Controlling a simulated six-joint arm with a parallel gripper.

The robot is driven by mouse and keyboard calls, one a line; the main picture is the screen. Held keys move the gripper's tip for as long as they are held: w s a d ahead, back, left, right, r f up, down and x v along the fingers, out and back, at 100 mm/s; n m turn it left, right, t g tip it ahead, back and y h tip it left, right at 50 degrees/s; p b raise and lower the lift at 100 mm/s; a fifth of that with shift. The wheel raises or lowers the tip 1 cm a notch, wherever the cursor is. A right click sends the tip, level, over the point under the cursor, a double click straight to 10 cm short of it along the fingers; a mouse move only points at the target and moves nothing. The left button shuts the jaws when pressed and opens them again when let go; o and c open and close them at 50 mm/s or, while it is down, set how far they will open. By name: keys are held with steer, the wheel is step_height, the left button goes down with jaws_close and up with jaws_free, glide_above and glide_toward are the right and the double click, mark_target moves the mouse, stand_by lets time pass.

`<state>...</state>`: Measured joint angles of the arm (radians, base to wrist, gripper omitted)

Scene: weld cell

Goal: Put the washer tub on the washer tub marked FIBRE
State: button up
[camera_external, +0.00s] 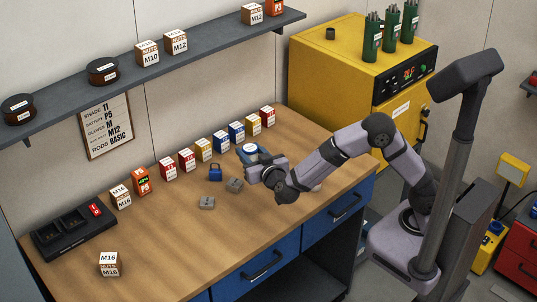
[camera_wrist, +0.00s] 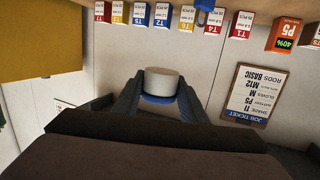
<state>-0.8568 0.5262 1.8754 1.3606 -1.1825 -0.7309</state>
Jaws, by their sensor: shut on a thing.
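My gripper (camera_wrist: 160,92) is shut on a round white tub with a blue band, the washer tub (camera_wrist: 162,80). In the external view the washer tub shows as a blue and white top (camera_external: 250,149) at the end of my gripper (camera_external: 258,160), above the bench near the row of small boxes. The wrist view is upside down, with the tub between both fingers. I can read no FIBRE mark in either view. A small pale shape (camera_external: 317,188) shows behind my arm on the bench, mostly hidden; I cannot tell what it is.
Several small coloured boxes (camera_external: 204,150) stand along the back of the bench (camera_external: 160,235). A charger (camera_external: 75,232) is far left.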

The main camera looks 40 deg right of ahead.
steer(key=s+d+f+m+g+h, duration=0.1)
steer(key=s+d+m+g+h, duration=0.25)
steer(key=s+d, duration=0.4)
steer(key=s+d+f+m+g+h, duration=0.1)
steer(key=s+d+m+g+h, duration=0.2)
steer(key=d, duration=0.8)
steer(key=shift+t+h, duration=0.65)
steer(key=shift+s+f+p, duration=0.15)
steer(key=shift+f, duration=1.55)
steer(key=shift+s+f+p, duration=0.15)
steer(key=shift+f+p, duration=0.05)
steer(key=shift+f, duration=1.45)
steer(key=shift+s+f+p, duration=0.15)
steer(key=shift+f, duration=1.55)
steer(key=shift+f, duration=0.1)
steer(key=o, duration=1)
